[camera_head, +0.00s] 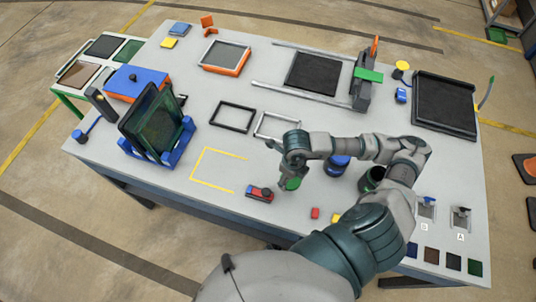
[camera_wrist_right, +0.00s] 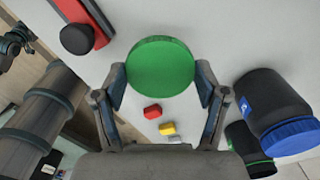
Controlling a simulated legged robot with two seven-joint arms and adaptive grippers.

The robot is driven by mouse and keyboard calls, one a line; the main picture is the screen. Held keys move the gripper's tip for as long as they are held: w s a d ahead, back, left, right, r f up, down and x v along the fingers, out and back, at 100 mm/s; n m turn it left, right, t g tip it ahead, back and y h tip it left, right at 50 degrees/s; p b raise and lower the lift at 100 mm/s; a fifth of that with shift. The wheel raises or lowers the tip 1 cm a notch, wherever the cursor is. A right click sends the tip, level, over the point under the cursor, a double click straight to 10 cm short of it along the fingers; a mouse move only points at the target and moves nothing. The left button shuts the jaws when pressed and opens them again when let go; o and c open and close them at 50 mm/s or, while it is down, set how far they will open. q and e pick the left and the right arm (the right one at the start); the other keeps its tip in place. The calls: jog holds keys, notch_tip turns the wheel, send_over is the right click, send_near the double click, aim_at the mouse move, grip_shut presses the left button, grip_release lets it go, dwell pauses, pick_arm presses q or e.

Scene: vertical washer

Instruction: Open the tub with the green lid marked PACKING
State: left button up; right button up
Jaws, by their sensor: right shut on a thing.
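My right gripper (camera_head: 291,178) is shut on a round green lid (camera_wrist_right: 161,66). The lid is gripped by its edge between both fingers in the right wrist view, and it is low over the table in the head view. A dark tub with green on it (camera_head: 371,178) stands apart to the right, partly behind my arm; its top looks open. It also shows in the right wrist view (camera_wrist_right: 244,141), partly cut by the blue-lidded jar. I cannot read the word PACKING on anything. My left gripper is not in view.
A blue-lidded jar (camera_head: 337,166) stands left of the dark tub. A red-and-black block (camera_head: 260,193) lies left of the held lid. Small red (camera_head: 315,213) and yellow (camera_head: 336,217) blocks lie near the front edge. A yellow outlined area (camera_head: 205,168) on the table is clear.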

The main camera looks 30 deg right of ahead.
jog(key=p, duration=0.1)
send_over(267, 157)
jog(key=shift+s+f, duration=0.25)
jog(key=shift+f, duration=0.3)
jog(key=shift+w+d+f, duration=0.1)
jog(key=shift+w+d, duration=0.05)
jog(key=shift+w, duration=0.15)
jog(key=shift+f, duration=0.25)
notch_tip(267, 157, down, 2)
jog(key=shift+f+p, duration=0.1)
jog(key=shift+p, duration=0.2)
jog(key=shift+f, duration=0.4)
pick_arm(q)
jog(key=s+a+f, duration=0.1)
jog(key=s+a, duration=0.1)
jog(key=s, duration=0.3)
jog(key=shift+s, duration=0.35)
pick_arm(e)
jog(key=shift+a, duration=0.25)
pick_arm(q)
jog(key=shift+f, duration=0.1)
pick_arm(e)
jog(key=o, duration=1.2)
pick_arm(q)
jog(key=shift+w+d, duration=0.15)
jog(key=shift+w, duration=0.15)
pick_arm(e)
jog(key=shift+o, duration=0.4)
jog(key=shift+d+f, duration=0.1)
jog(key=shift+d, duration=0.1)
